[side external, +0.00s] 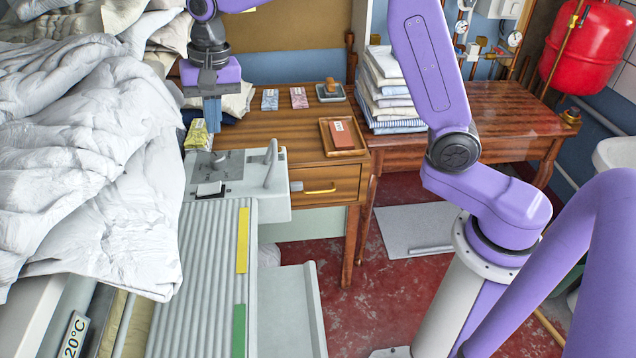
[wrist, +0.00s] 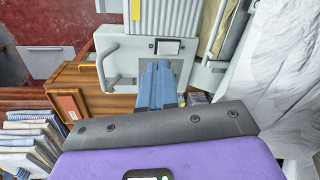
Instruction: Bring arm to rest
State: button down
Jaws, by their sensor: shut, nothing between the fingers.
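My gripper (side external: 211,122) points straight down, with its blue fingers shut and nothing between them. In the side view it is at the upper left, above the back end of the rotary ironer (side external: 232,170), beside the wooden desk. In the wrist view the shut fingers of my gripper (wrist: 157,68) reach toward the ironer's grey control end (wrist: 125,60). The fingertips appear apart from the panel, though the exact gap is hard to tell. My purple arm arches from its pedestal at the right, and its upper part leaves the frame.
White bedding (side external: 85,150) is heaped at the left, close to my gripper. A lever handle (side external: 271,160) rises from the ironer. The desk (side external: 270,125) carries small packets and a wooden tray (side external: 343,152). Folded linen (side external: 388,95) is stacked behind my arm. Red floor (side external: 385,285) is open in the middle.

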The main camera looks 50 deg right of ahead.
jog(key=s+d+f+n, duration=0.1)
jog(key=s+d+n, duration=0.3)
jog(key=s, duration=0.7)
jog(key=s+d+f+n, duration=0.2)
jog(key=s+d+n, duration=0.2)
jog(key=s+n, duration=0.4)
jog(key=s+d+f+n, duration=0.1)
jog(key=s+d+n, duration=0.3)
jog(key=s, duration=1.1)
jog(key=shift+d+f+n+g+h, duration=0.3)
jog(key=shift+d+n+g+h, duration=0.1)
jog(key=shift+n, duration=0.8)
jog(key=shift+a, duration=0.1)
